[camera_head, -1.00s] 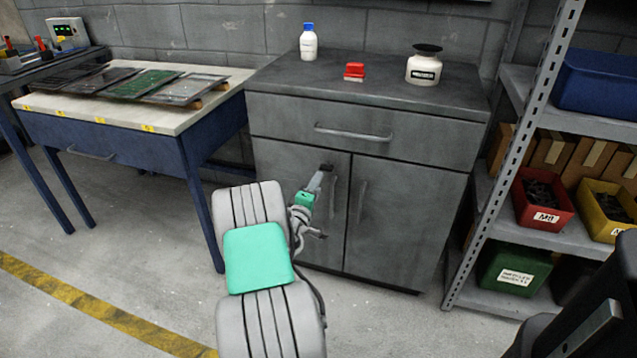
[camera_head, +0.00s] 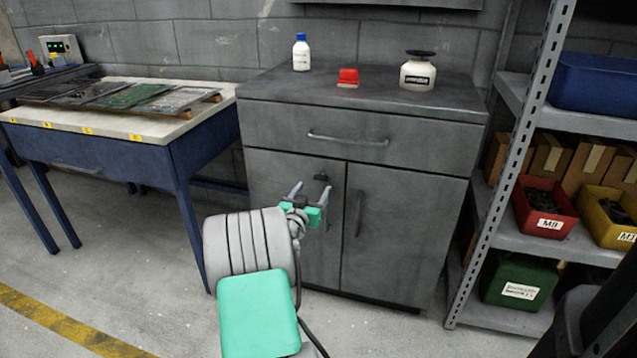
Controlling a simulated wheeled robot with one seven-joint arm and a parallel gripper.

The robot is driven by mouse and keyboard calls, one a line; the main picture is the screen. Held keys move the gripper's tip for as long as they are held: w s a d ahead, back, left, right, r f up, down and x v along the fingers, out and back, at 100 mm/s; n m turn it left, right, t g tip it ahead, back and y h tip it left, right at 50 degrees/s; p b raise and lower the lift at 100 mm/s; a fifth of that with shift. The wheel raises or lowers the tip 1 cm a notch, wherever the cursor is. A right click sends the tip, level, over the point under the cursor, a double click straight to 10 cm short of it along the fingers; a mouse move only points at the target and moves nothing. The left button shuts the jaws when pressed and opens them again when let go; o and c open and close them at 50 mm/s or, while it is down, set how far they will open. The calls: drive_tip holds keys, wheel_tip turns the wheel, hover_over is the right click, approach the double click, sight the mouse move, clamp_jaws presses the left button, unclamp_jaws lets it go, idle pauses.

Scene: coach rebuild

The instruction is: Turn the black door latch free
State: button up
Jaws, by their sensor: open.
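The black door latch (camera_head: 321,178) is a small dark piece near the top of the left door (camera_head: 280,173) of the grey cabinet. It looks roughly horizontal. My gripper (camera_head: 311,190) is in front of that door, just below the latch in the picture, with its two grey fingers spread apart and nothing between them. Whether the fingers touch the latch or the door cannot be told. My arm hides the lower left part of the door.
A drawer handle (camera_head: 347,139) sticks out above the doors. A blue workbench (camera_head: 100,160) stands left, a metal shelf (camera_head: 530,130) right.

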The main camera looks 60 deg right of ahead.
sight(320, 179)
drive_tip(key=d, duration=0.4)
drive_tip(key=w+d+b, duration=0.1)
drive_tip(key=d, duration=0.1)
drive_tip(key=shift+c, duration=0.5)
drive_tip(key=c, duration=1.3)
drive_tip(key=shift+f+m+b, duration=0.25)
drive_tip(key=shift+m+b, duration=0.05)
drive_tip(key=shift+b, duration=0.55)
drive_tip(key=shift+m+b, duration=0.5)
drive_tip(key=shift+b, duration=0.4)
drive_tip(key=shift+r, duration=0.25)
drive_tip(key=o, duration=1.4)
